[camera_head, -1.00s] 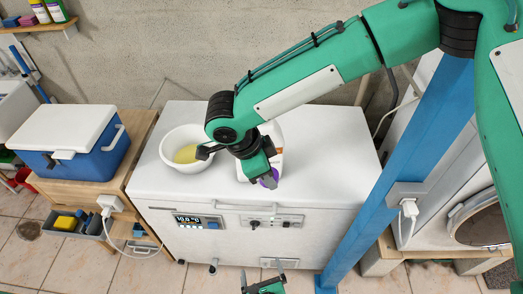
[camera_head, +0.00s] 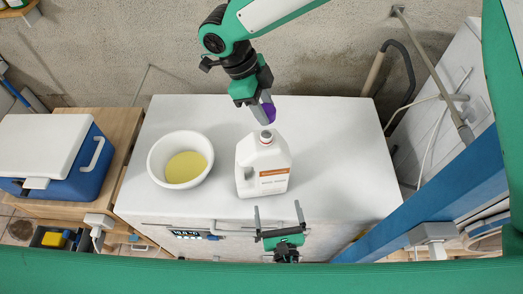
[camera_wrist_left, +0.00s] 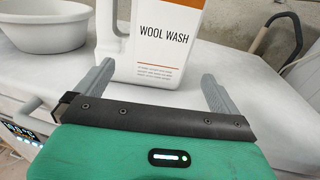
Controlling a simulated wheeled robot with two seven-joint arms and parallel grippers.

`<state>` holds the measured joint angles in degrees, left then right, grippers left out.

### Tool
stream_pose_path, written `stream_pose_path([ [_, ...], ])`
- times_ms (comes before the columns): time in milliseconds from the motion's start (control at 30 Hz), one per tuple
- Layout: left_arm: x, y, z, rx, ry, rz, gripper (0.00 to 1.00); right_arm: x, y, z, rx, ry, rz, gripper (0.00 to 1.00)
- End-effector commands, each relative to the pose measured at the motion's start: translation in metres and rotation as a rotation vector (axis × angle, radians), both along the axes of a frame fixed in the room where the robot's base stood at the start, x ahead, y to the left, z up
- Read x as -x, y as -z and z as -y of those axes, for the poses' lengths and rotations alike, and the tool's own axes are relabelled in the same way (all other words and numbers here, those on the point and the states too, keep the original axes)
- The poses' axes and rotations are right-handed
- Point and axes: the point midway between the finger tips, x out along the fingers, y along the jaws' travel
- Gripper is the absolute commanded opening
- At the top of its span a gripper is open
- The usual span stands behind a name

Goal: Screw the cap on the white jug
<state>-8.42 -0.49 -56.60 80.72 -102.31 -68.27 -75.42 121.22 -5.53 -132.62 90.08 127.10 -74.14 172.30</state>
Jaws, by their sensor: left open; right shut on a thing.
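The white jug (camera_head: 262,178) stands upright on the white freezer-like chest, its neck open and its orange-striped label facing the front. It also shows in the left wrist view (camera_wrist_left: 158,62), where the label reads "WOOL WASH". My right gripper (camera_head: 264,111) is shut on the purple cap (camera_head: 269,113), just above and slightly behind the jug's neck, apart from it. The cap is partly hidden by the fingers. My left gripper (camera_head: 279,217) is open and empty in front of the jug. Its two fingers (camera_wrist_left: 158,85) point toward the jug's lower part, apart from it.
A white bowl (camera_head: 157,161) with yellow content stands left of the jug. The white chest top (camera_head: 345,165) is clear on the right. A blue cooler (camera_head: 78,178) sits on a wooden bench at left. A blue post (camera_head: 440,215) rises at right.

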Motion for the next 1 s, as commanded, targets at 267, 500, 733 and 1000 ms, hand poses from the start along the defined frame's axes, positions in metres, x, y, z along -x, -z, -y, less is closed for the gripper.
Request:
stream_pose_path([
  [267,0.002,-0.005,0.002,-0.009,0.002,0.01,1.0,-0.001,-0.003,0.0,0.001,0.015,0.0,0.18],
  [500,-0.003,-0.005,0.001,-0.009,0.001,0.011,1.0,-0.001,-0.002,0.0,0.0,0.014,0.0,0.18],
  [733,-0.035,-0.004,-0.004,-0.009,0.001,0.012,1.0,-0.001,-0.002,0.0,0.0,0.014,0.0,0.18],
  [1000,-0.086,-0.004,-0.013,-0.009,0.001,0.011,1.0,-0.001,-0.002,0.0,0.0,0.014,0.0,0.18],
])
